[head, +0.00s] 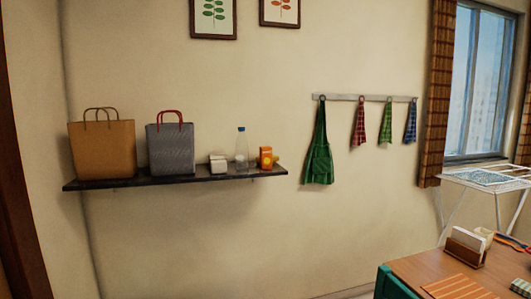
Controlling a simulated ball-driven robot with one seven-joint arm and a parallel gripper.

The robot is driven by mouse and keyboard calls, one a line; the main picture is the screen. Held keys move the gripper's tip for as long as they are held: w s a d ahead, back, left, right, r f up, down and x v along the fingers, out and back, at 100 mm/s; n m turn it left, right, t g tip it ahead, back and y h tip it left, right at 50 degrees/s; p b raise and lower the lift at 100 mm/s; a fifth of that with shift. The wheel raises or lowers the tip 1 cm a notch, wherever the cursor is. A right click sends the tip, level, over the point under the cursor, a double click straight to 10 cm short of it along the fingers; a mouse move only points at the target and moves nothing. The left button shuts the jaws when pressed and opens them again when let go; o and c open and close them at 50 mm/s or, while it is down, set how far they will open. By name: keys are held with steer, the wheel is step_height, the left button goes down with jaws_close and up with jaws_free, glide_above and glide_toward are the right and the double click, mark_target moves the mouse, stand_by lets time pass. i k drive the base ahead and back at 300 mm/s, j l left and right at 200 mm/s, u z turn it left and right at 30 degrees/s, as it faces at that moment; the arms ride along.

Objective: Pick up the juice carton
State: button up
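A small orange juice carton (265,157) stands upright near the right end of a dark wall shelf (215,176). A small yellowish thing shows just behind its right side, too small to make out. A clear bottle with a blue cap (241,148) stands a little to the left of the carton, with a small gap between them. The carton's front face is in plain view. My gripper is not in view.
On the shelf, left of the bottle, are a small white box (218,163), a grey bag (171,148) and a tan bag (103,148). A green apron (319,150) hangs right of the shelf. A wooden table (425,272) and a drying rack (490,178) stand at right.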

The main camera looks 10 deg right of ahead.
mark_target(266, 152)
steer(key=i+j+z, duration=0.1)
steer(key=i+j, duration=0.15)
steer(key=i, duration=0.25)
steer(key=i+j+z, duration=0.15)
steer(key=i+j, duration=0.15)
steer(key=i, duration=0.15)
